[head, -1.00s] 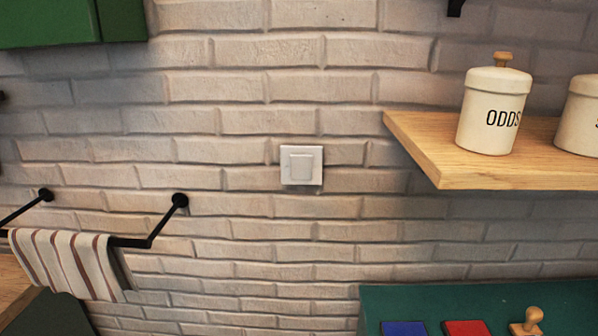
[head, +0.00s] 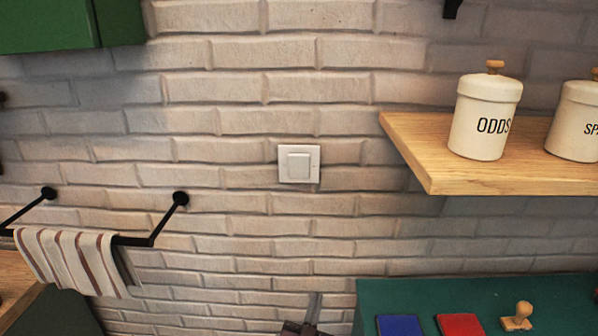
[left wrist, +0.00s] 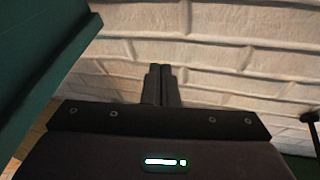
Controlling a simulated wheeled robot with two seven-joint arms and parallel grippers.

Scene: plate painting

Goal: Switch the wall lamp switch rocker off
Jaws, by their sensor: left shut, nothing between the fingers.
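The wall lamp switch (head: 299,163) is a white square plate with a raised rocker, fixed to the brick wall near the middle of the head view. My left gripper (head: 315,298) shows at the bottom edge of the head view, well below the switch and apart from it. In the left wrist view its two dark fingers (left wrist: 161,72) are together with nothing between them, pointing toward the brick wall. The switch does not show clearly in the left wrist view. My right gripper is not in view.
A wooden shelf (head: 440,170) with white canisters (head: 486,118) juts out right of the switch. A black rail (head: 150,240) with a striped towel (head: 70,258) is at the left. A green surface (head: 450,290) lies lower right. The wall around the switch is bare.

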